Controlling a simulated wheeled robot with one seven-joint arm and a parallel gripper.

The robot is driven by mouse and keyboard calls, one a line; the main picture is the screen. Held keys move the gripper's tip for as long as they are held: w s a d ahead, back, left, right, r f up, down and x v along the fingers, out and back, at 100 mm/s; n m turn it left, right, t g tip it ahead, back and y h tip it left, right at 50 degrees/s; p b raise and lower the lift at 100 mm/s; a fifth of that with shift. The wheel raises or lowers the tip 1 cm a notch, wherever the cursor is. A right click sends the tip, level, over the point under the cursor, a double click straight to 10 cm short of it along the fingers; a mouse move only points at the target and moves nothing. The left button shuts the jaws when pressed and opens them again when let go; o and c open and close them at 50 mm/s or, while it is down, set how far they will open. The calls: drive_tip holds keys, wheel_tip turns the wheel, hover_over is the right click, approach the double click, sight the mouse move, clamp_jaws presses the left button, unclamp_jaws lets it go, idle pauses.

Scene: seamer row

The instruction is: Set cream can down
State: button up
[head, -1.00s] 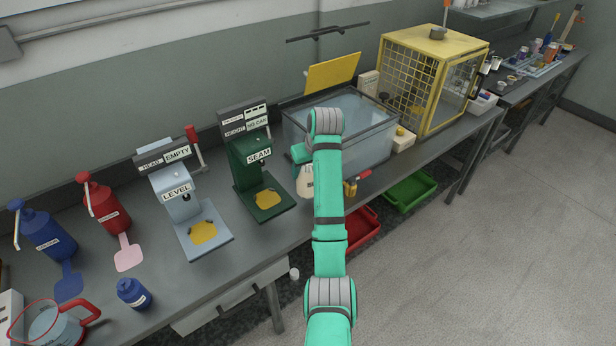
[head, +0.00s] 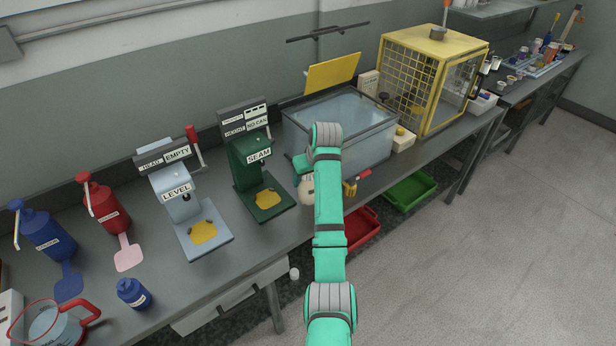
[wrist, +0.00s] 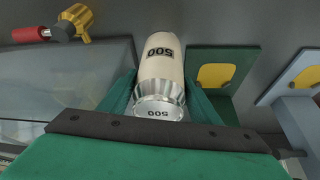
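The cream can (wrist: 161,61) has a pale body marked 500 and a silver end facing the wrist camera. My gripper (wrist: 161,88) has one green finger on each side of it and looks shut on it. In the head view the can (head: 306,189) shows beside my arm, over the bench right of the green SEAM machine (head: 260,180); my arm hides part of it. My gripper (head: 303,168) is mostly hidden there. I cannot tell whether the can touches the bench.
A clear-walled tank (head: 365,140) stands behind my arm. A brass fitting with a red handle (head: 351,186) lies close to the right, near the bench's front edge. The pale blue LEVEL machine (head: 180,205) is further left. Red (head: 362,232) and green (head: 410,190) bins sit below the bench.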

drive_tip(key=shift+r, duration=0.15)
drive_tip(key=v, duration=1.2)
idle(0.4)
